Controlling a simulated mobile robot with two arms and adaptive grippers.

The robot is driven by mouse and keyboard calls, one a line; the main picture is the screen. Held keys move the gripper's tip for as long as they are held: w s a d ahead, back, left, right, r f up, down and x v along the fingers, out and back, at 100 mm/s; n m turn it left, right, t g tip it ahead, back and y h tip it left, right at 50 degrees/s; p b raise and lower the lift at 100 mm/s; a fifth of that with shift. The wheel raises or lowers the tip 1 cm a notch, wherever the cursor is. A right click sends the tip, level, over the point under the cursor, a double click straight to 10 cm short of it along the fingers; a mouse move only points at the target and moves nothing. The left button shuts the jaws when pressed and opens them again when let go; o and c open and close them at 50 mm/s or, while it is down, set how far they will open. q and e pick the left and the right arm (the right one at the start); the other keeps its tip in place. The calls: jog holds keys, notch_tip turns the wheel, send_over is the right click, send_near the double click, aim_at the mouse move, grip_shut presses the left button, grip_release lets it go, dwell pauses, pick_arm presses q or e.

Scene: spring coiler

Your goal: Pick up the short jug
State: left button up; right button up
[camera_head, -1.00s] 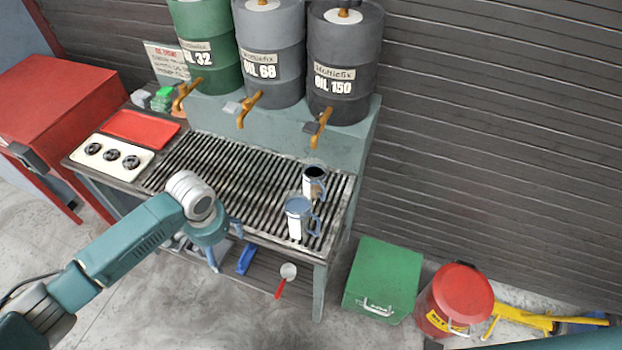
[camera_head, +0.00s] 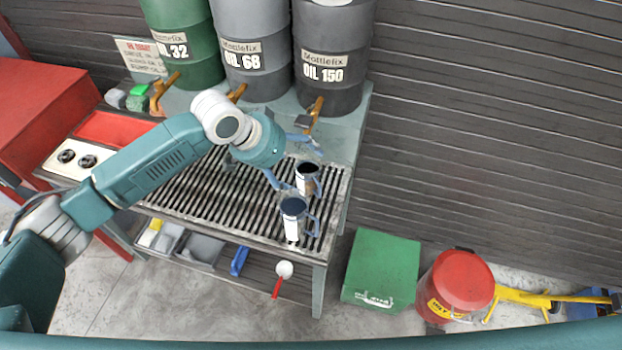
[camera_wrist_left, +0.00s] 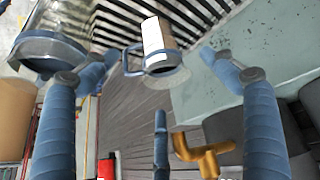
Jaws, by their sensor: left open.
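The short jug (camera_head: 309,183) is a grey-blue metal cup with a dark top, a handle and a pale label. It stands on the slatted grate at the rear of a taller jug (camera_head: 293,220). My left gripper (camera_head: 295,164) is open and empty, just left of the short jug, its fingers pointing toward it. In the left wrist view the short jug (camera_wrist_left: 158,42) shows ahead between the spread fingers (camera_wrist_left: 160,62), apart from them. The taller jug's wide rim (camera_wrist_left: 48,48) is beside the left finger there. My right gripper is not in view.
Oil drums (camera_head: 333,60) with brass taps stand on a ledge (camera_head: 352,118) behind the grate (camera_head: 215,195). One tap (camera_head: 314,112) is close above my gripper. A green box (camera_head: 382,262) and red bin (camera_head: 458,285) stand on the floor at right.

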aim_at(308, 174)
pick_arm(q)
jog(key=shift+d+f+p, duration=0.35)
jog(key=shift+d+f, duration=0.1)
jog(key=shift+f, duration=0.25)
jog(key=p+x, duration=0.1)
jog(key=x, duration=0.4)
jog(key=c, duration=1.6)
jog(key=shift+r+p, duration=0.1)
jog(key=shift+p, duration=0.3)
